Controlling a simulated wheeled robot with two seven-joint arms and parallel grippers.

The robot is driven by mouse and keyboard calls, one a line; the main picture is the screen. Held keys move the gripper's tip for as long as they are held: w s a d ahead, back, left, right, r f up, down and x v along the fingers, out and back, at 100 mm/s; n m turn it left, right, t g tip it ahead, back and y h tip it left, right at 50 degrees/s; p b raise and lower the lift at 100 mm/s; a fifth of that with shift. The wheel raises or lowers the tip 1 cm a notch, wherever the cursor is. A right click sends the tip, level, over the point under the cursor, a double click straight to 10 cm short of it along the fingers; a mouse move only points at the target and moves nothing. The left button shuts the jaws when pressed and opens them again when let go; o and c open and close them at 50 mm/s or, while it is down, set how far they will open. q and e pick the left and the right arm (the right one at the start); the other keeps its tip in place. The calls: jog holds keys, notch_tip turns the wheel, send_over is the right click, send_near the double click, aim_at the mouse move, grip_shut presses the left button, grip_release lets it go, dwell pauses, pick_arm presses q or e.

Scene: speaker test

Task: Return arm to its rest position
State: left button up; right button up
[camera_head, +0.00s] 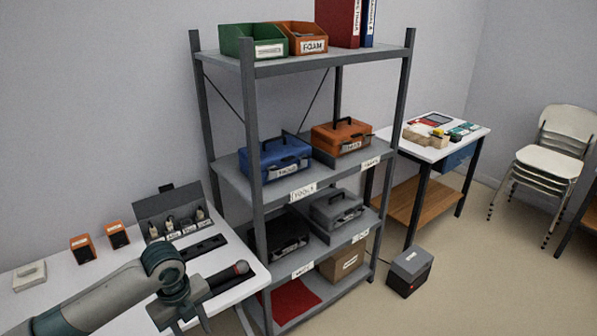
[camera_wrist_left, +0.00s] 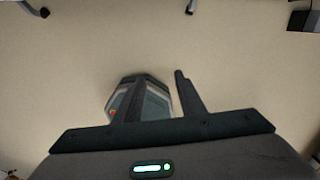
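My left arm (camera_head: 100,297) reaches in from the lower left of the head view, over the white table. Its gripper (camera_head: 193,327) hangs with fingers pointing down at the table's front edge, in front of the black microphone (camera_head: 232,273). In the left wrist view my left gripper (camera_wrist_left: 161,90) has its two fingers apart, with nothing held between them. Beige floor shows beyond the fingers. A dark-rimmed grey shape lies partly behind the left finger; I cannot tell what it is. My right gripper is in neither view.
The white table (camera_head: 50,306) holds two orange-and-black boxes (camera_head: 83,249), a small white box (camera_head: 29,276) and an open grey case (camera_head: 165,203). A grey shelf rack (camera_head: 245,185) with toolboxes and bins stands close on the right. Floor (camera_head: 470,270) further right is mostly clear.

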pick_arm(q)
notch_tip(320, 180, down, 28)
jog(key=w+r+n+t+h+b, duration=0.1)
jog(key=w+n+t+b, duration=0.1)
jog(key=n, duration=1)
jog(key=s+a+f+n, duration=0.1)
jog(key=s+f+n, duration=0.1)
jog(key=s+f, duration=0.3)
jog(key=s+a+f+n, duration=0.2)
jog(key=s+f, duration=0.1)
jog(key=f, duration=0.4)
jog(key=s+f+n+y+b, duration=0.15)
jog(key=s+f+n, duration=0.35)
jog(key=s+f, duration=1.1)
jog(key=s+d+f+n, duration=0.1)
jog(key=s+f, duration=0.1)
jog(key=s, duration=1.1)
jog(key=s+d+f+n+g+b, duration=0.1)
jog(key=s+f+n, duration=0.1)
jog(key=s, duration=1.1)
jog(key=shift+f+n, duration=0.3)
